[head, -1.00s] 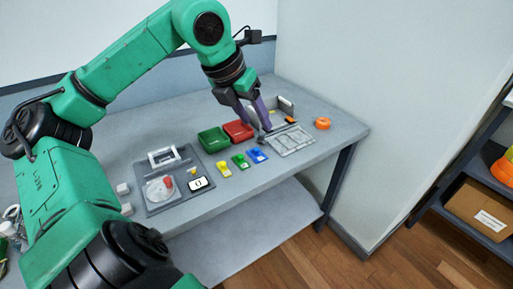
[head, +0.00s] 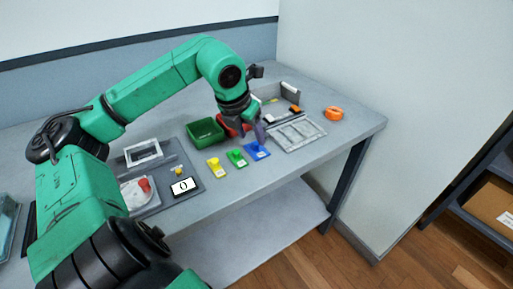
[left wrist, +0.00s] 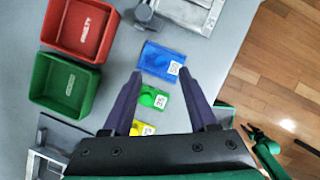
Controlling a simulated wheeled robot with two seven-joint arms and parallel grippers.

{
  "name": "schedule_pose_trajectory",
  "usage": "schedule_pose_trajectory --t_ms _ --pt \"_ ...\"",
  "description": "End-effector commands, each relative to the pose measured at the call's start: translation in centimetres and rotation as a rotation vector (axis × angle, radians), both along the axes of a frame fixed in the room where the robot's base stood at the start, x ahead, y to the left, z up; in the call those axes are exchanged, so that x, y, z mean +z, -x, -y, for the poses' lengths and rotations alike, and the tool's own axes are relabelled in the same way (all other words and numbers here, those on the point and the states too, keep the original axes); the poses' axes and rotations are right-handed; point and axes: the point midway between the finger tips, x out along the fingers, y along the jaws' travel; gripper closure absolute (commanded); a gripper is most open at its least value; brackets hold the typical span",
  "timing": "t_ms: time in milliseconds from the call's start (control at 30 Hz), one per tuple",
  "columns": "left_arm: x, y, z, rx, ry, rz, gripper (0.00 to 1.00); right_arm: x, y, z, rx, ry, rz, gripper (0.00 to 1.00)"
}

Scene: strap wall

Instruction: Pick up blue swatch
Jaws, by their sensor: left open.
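The blue swatch (head: 257,151) lies flat on the grey table, rightmost of a row with the green swatch (head: 236,158) and the yellow swatch (head: 215,168). In the left wrist view the blue swatch (left wrist: 161,61) has a white label at its right end. My left gripper (head: 250,134) is open and empty, just above and behind the blue swatch in the head view. In the left wrist view its purple fingers (left wrist: 163,76) are spread, and the blue swatch lies just beyond the gap between the tips.
A green bin (head: 205,131) and a red bin (left wrist: 82,30) stand behind the swatches. A grey slotted tray (head: 297,135) and an orange ring (head: 334,113) lie to the right. A scale-like station with a display (head: 184,187) is at left.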

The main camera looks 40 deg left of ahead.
Motion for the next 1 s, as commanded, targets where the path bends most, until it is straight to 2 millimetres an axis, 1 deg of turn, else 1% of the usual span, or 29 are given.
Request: schedule_pose_trajectory --t_ms 33,133,200,233,300,467,567,600,633,900,1000 --pt "0.1 -0.3 0.0 -0.001 0.003 -0.006 0.41 1.5 -0.1 0.0 0.000 0.000 0.001 0.50" --pt "-1.2 -1.4 0.2 -0.003 0.008 -0.003 0.41 3.7 -0.1 0.0 0.000 0.000 0.002 0.50" --pt "-3.1 -1.9 0.0 -0.001 0.005 -0.002 0.41 3.1 -0.2 0.0 0.000 -0.001 0.003 0.50" --pt "-3.5 -2.0 -0.1 -0.001 0.005 -0.001 0.41 3.2 -0.2 0.0 0.000 -0.001 0.003 0.50" --pt "-4.0 -2.2 -0.1 -0.002 0.002 -0.001 0.41 3.1 -0.2 0.0 0.000 -0.001 0.003 0.50" --pt "-4.1 -2.2 -0.1 -0.001 0.001 -0.001 0.41 3.0 -0.3 -0.1 0.000 -0.001 0.005 0.50" --pt "-4.1 -2.2 -0.1 -0.001 0.001 -0.001 0.75 3.0 -0.3 -0.2 0.000 -0.002 0.006 0.50" --pt "-4.1 -2.2 -0.1 -0.001 0.001 -0.001 0.91 3.0 -0.3 -0.2 -0.001 -0.003 0.005 0.50" --pt "-4.1 -2.1 -0.1 -0.001 0.001 -0.001 1.00 3.0 -0.4 -0.2 -0.001 -0.003 0.005 0.50" --pt "-4.1 -2.1 -0.1 -0.001 0.001 -0.001 1.00 3.0 -0.4 -0.4 -0.001 -0.005 0.006 0.50" --pt "-3.7 -2.2 -0.1 -0.001 0.000 0.001 1.00 3.1 -0.4 -0.4 -0.001 -0.005 0.006 0.50"
